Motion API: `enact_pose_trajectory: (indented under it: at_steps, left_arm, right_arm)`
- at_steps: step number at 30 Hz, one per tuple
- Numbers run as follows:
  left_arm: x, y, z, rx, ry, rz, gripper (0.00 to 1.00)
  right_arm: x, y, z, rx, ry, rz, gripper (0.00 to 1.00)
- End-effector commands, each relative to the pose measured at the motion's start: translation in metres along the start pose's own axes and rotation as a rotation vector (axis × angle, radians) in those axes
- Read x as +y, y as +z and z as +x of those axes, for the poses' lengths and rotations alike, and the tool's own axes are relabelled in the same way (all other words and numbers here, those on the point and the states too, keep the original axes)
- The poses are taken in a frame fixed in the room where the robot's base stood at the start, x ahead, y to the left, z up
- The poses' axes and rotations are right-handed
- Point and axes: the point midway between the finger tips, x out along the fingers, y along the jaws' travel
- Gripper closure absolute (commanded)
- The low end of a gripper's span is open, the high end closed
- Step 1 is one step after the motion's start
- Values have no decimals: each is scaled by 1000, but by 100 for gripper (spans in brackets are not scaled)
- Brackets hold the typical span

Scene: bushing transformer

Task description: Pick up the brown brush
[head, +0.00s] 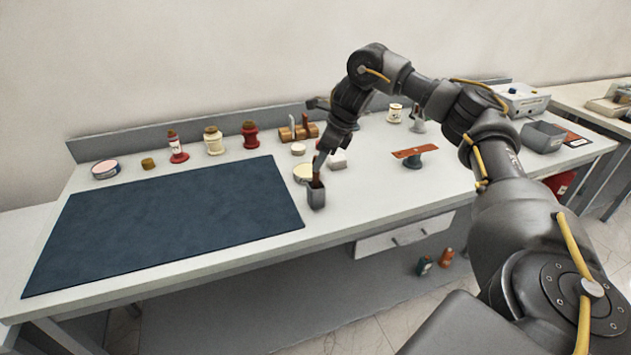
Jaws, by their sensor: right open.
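The brown brush (316,179) stands upright in a small dark grey cup (317,198) on the white workbench, just right of the blue mat. Only a thin brown part of it shows above the cup's rim. My right gripper (319,166) reaches down from above with its fingers at the brush, just over the cup. It is open; the picture is too small to tell whether a finger touches the brush. My left gripper is not in view.
The dark blue mat (170,222) covers the bench's left part. Behind the cup are a round cream-lidded tin (303,172), a white block (338,161) and a wooden rack (299,132). A brown strip on a stand (414,154) is to the right. The bench front beside the cup is clear.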

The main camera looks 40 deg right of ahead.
Motion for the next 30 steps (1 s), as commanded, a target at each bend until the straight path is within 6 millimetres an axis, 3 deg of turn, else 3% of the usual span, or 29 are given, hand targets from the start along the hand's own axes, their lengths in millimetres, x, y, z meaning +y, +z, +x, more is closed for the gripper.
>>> enact_pose_trajectory:
  at_steps: [4, 12, 21, 30]
  left_arm:
    - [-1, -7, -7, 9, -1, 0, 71]
    - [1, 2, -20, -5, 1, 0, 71]
    - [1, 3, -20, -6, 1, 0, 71]
    - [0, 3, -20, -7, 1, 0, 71]
  right_arm:
    - [1, 2, 8, 3, 1, -2, 56]
    - [3, 5, 46, 3, 1, 0, 56]
    - [3, 5, 52, 0, 0, -1, 56]
    - [3, 5, 52, 0, 0, -1, 94]
